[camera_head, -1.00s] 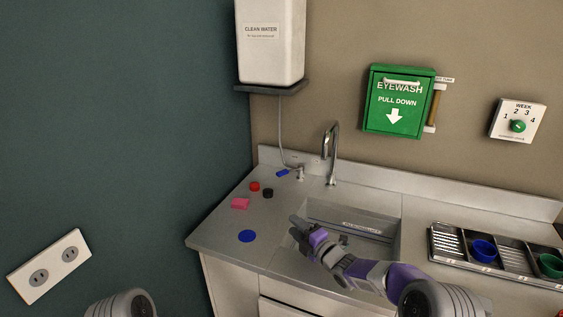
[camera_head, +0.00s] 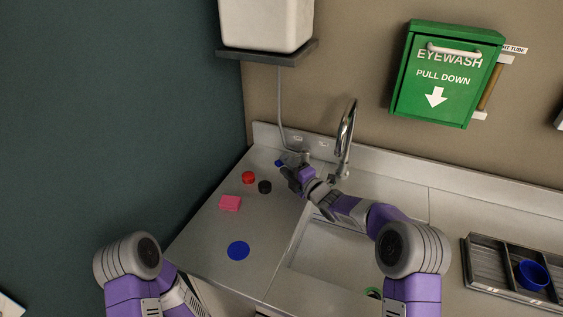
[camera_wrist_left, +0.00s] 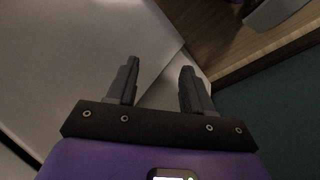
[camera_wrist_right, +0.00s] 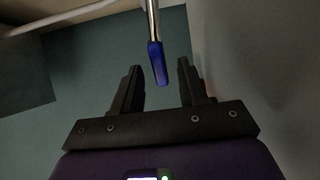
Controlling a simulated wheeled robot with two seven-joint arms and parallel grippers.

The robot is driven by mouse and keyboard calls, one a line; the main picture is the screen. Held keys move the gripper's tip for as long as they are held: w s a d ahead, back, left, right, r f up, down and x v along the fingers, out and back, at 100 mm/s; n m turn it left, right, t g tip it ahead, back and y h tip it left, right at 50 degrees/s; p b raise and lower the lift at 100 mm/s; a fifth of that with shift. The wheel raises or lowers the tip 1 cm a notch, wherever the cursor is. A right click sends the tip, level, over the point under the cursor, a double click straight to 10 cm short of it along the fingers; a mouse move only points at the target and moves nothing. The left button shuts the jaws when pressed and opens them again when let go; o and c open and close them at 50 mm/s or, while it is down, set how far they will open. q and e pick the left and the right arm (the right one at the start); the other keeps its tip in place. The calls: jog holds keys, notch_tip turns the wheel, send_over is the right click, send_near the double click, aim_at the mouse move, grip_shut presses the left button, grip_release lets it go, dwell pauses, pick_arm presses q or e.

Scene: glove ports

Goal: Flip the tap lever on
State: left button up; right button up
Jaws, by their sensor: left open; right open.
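The blue tap lever (camera_head: 279,163) shows just past my right gripper (camera_head: 284,171) at the back left of the counter. It belongs to a small tap (camera_head: 305,156) below the water tank. In the right wrist view the blue lever (camera_wrist_right: 158,64) hangs on a metal stem, between and a little beyond the open fingertips (camera_wrist_right: 160,72); I see no clear contact. My left gripper is not clear in the head view; its wrist view shows open, empty fingers (camera_wrist_left: 158,68).
A tall curved faucet (camera_head: 347,135) stands right of the small tap, behind the sink (camera_head: 335,258). Red (camera_head: 248,177), black (camera_head: 265,187), pink (camera_head: 230,204) and blue (camera_head: 238,251) pieces lie on the left counter. A white tank (camera_head: 266,22) hangs above.

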jog(key=shift+x, duration=1.6)
jog(key=shift+d, duration=0.1)
jog(key=shift+c, duration=0.3)
grip_shut()
